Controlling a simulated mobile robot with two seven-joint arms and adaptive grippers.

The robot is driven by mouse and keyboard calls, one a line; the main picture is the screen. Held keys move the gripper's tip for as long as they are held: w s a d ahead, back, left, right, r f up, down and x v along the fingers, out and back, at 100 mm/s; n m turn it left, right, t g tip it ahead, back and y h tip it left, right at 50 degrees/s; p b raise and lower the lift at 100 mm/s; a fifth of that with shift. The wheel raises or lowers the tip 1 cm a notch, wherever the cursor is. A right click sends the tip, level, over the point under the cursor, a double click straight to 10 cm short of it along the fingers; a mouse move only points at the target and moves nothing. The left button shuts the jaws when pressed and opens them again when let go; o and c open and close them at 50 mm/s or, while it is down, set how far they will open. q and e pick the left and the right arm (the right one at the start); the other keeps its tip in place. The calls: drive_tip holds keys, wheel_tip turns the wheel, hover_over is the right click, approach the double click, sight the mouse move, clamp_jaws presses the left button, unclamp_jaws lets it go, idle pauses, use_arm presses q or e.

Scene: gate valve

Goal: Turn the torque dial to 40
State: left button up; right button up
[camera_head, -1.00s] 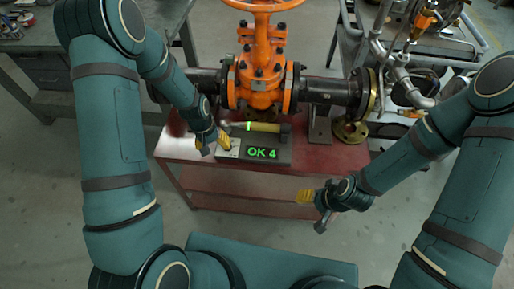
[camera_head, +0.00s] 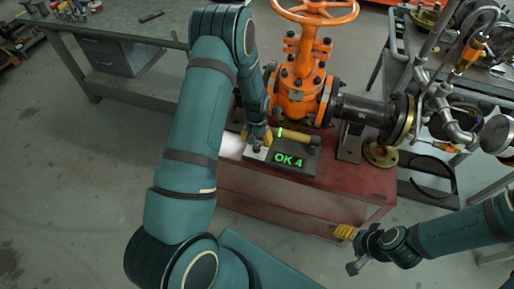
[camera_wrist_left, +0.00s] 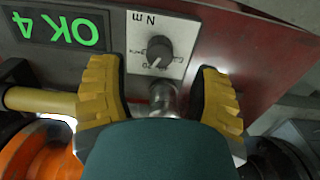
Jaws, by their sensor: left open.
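The torque dial (camera_wrist_left: 159,50) is a small dark knob on a pale plate marked "N m" in the left wrist view. Its light mark points towards the lower edge of that picture; the scale is too small to read. The dial's box has a display (camera_head: 289,160) with green "OK 4", upside down in the wrist view (camera_wrist_left: 58,29). My left gripper (camera_wrist_left: 160,97) is open, its yellow fingers on either side just short of the dial; in the head view, it (camera_head: 258,136) hides the dial. My right gripper (camera_head: 349,249) looks open and empty, in front of the red bench.
A yellow-handled tool (camera_head: 298,136) lies behind the display box, close to my left gripper. The orange gate valve (camera_head: 300,75) and dark pipe stand behind it. The red bench (camera_head: 335,182) has bare room on the right. A grey worktable (camera_head: 120,28) stands at the left.

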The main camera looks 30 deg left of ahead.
sight(256, 146)
use_arm(q)
drive_tip(key=shift+f+b, duration=0.3)
drive_tip(key=shift+f, duration=2.25)
clamp_jaws()
